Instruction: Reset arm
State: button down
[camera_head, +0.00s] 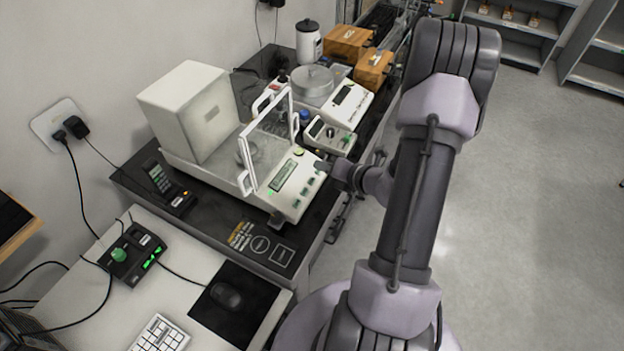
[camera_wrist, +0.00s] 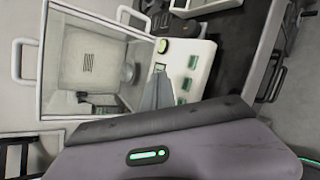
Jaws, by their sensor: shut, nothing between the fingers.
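My gripper (camera_head: 323,166) is shut and empty. It reaches left from my arm, close to the front panel of the analytical balance (camera_head: 185,112). In the wrist view the gripper's grey fingertips (camera_wrist: 158,92) lie in front of the balance's panel with its green display and buttons (camera_wrist: 187,84). I cannot tell whether the fingertips touch the panel. The balance's glass door (camera_head: 268,140) has white handles and stands at an angle in front of the weighing chamber. The glass door also fills the left of the wrist view (camera_wrist: 85,60).
A second scale (camera_head: 345,98), a small meter (camera_head: 328,134) and wooden boxes (camera_head: 373,70) stand farther back on the dark table (camera_head: 262,240). A desk in front holds a mouse (camera_head: 226,295), a keyboard (camera_head: 160,334) and a control box (camera_head: 132,255). Open floor (camera_head: 540,200) lies to the right.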

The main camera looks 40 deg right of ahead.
jog(key=a+r+n+g+y+b, duration=0.1)
jog(key=a+r+n+g+y, duration=0.1)
jog(key=a+r+n, duration=0.5)
jog(key=a+r+n+g+y, duration=0.1)
jog(key=a+r+n+y, duration=0.2)
jog(key=a+n, duration=0.45)
jog(key=a+r+n+g+y+b, duration=0.15)
jog(key=a+r+n, duration=0.3)
jog(key=a, duration=0.45)
jog(key=s+a+r+n+g+h, duration=0.1)
jog(key=s+a+r+n+h, duration=0.1)
jog(key=s+n, duration=0.6)
jog(key=s+a+r+n+g+h, duration=0.1)
jog(key=s+a+r+n+h, duration=0.2)
jog(key=s+n, duration=0.5)
jog(key=a+r+n, duration=0.1)
jog(key=a+n, duration=0.1)
jog(key=n, duration=0.4)
jog(key=shift+r+n+b, duration=0.25)
jog(key=shift+n+b, duration=0.15)
